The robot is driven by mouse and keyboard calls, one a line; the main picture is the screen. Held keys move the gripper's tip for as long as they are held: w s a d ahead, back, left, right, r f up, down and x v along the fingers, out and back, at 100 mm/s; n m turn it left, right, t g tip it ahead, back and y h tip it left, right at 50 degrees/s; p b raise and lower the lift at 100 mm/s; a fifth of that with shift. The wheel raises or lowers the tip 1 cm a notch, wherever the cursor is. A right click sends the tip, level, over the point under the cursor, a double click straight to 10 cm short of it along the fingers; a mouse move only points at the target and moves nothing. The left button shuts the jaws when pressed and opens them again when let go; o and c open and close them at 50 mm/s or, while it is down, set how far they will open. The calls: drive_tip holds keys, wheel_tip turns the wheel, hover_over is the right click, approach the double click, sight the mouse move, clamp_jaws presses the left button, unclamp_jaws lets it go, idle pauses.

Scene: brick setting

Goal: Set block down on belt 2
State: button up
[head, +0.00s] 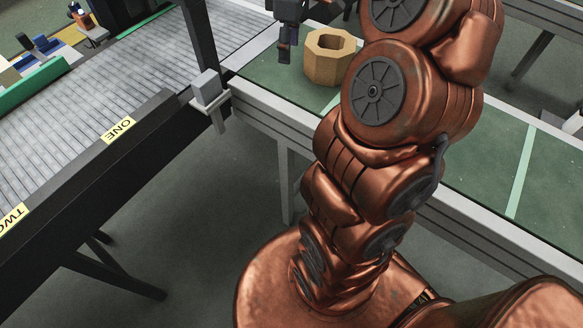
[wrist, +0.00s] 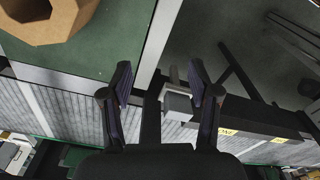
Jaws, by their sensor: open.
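A tan wooden block (head: 329,60), many-sided with a hole through its top, stands upright on the green belt (head: 275,72) in the head view. It also shows, cut off, at the top left of the wrist view (wrist: 62,28). My gripper (head: 287,44) is just left of the block, apart from it. In the wrist view my gripper (wrist: 160,76) has its fingers spread with nothing between them. The grey roller conveyor (head: 130,70) carries a yellow label ONE (head: 117,130) and a yellow label TWO (head: 12,217) on its near rail.
A dark upright post with a grey box (head: 207,87) stands where the roller conveyor meets the green belt. The rollers near both labels look clear. Small items on a blue and yellow surface (head: 45,52) lie beyond the conveyor's green far edge.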

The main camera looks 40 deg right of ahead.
drive_tip(key=s+a+f+m+g, duration=0.1)
drive_tip(key=s+a+f+m, duration=0.15)
drive_tip(key=s+a, duration=1.3)
drive_tip(key=s+a+f+m, duration=0.2)
drive_tip(key=s, duration=0.3)
drive_tip(key=s+a+f+m+g, duration=0.1)
drive_tip(key=s+f+m, duration=0.1)
drive_tip(key=s, duration=0.3)
drive_tip(key=shift+s+a+m, duration=0.25)
drive_tip(key=shift+a+m, duration=0.1)
drive_tip(key=shift+m, duration=0.2)
